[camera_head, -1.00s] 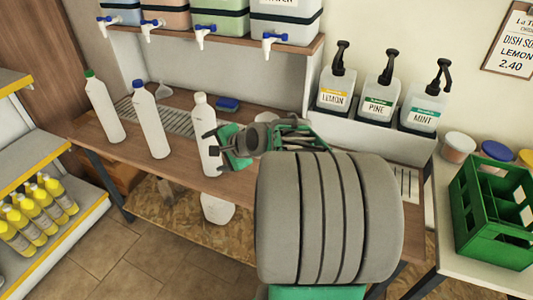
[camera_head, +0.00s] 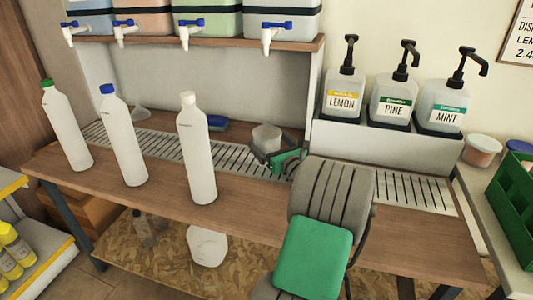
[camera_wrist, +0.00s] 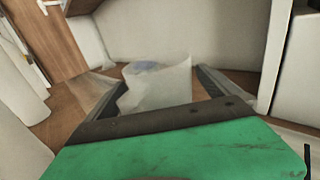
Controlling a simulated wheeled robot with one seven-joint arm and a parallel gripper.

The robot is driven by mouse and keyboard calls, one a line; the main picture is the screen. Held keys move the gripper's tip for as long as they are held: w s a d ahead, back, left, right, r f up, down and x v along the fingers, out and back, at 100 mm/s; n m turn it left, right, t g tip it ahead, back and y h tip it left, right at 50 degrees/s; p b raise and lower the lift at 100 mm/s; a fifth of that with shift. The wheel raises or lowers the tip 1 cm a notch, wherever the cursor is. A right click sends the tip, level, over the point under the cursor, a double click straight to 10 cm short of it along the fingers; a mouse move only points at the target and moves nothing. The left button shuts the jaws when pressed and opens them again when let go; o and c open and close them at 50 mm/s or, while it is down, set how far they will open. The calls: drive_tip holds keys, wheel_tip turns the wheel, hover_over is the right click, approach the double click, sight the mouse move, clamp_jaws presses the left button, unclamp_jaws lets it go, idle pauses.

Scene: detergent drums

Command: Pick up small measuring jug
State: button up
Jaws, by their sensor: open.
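The small measuring jug (camera_head: 267,135) is a translucent cup standing upright on the slatted drain strip at the back of the wooden counter. My gripper (camera_head: 275,156) is open and low over the counter, just in front of the jug, and hides its lower part in the head view. In the wrist view the jug (camera_wrist: 158,85) shows between my two dark fingers (camera_wrist: 160,80), with a gap beside it on the right. I cannot tell whether the left finger touches it.
A white-capped bottle (camera_head: 197,150) stands left of my gripper; blue-capped (camera_head: 123,138) and green-capped (camera_head: 66,128) bottles stand farther left. Pump dispensers (camera_head: 390,97) stand on a raised ledge at right. A shelf (camera_head: 200,50) with drums overhangs the back.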

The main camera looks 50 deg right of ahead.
drive_tip(key=shift+x, duration=0.8)
drive_tip(key=c, duration=1.8)
drive_tip(key=shift+c, duration=0.5)
drive_tip(key=shift+r, duration=0.15)
